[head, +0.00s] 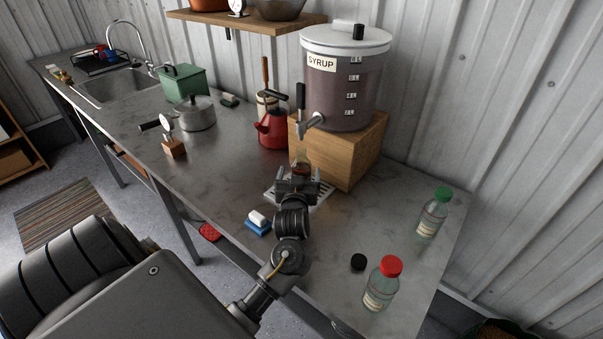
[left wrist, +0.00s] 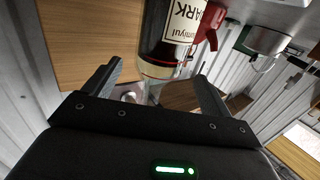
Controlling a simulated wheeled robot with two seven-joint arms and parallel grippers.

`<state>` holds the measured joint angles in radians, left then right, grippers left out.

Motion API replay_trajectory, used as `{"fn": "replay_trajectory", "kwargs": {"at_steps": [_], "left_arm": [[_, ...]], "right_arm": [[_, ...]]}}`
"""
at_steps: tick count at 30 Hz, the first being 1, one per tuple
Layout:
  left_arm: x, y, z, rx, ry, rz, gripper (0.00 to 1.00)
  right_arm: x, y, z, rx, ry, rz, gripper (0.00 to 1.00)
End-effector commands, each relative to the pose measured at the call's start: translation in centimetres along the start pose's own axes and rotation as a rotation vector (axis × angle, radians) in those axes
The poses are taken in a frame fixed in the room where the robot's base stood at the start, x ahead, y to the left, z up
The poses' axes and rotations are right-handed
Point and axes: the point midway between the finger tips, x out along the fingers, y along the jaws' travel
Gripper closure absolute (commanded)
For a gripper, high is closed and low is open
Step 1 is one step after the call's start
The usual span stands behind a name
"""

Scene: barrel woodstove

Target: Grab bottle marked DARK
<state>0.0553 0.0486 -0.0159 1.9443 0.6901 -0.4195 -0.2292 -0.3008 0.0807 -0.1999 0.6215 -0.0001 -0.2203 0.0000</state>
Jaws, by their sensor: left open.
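The bottle marked DARK (left wrist: 160,45) shows in the left wrist view, upside down in the picture, with dark contents and a white label reading "ARK", its first letter cut off. In the head view only a small amber part of the bottle (head: 301,167) shows beyond my gripper, below the syrup tap. My left gripper (head: 299,175) is open, its fingers spread to either side of the bottle; I cannot tell whether either one touches it. My left gripper (left wrist: 158,75) also shows in the wrist view. My right gripper is not in view.
A syrup dispenser (head: 345,85) stands on a wooden block (head: 352,155) behind the bottle. A white drip tray (head: 322,191) lies under the gripper. A red kettle (head: 272,130) is to the left. Red-capped (head: 381,285) and green-capped (head: 432,215) bottles stand right. A blue-and-white sponge (head: 257,224) lies nearer.

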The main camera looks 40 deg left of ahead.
Motion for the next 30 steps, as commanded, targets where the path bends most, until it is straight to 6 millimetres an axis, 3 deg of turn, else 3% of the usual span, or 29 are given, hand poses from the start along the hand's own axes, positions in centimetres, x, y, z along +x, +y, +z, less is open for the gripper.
{"fn": "replay_trajectory", "kwargs": {"at_steps": [10, 20, 28, 30], "left_arm": [[1.8, 0.1, -0.1, 0.001, -0.001, 0.001, 0.16], [6.0, 0.2, 0.2, 0.001, 0.000, 0.001, 0.16], [6.3, 0.3, 0.3, -0.002, 0.000, 0.002, 0.16], [6.3, 0.3, 0.3, -0.001, 0.000, 0.002, 0.23]], "right_arm": [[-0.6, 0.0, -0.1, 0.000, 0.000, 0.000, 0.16], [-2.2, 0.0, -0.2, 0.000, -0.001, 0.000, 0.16], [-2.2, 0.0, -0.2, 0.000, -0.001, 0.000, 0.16], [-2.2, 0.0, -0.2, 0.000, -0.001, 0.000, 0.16]]}}
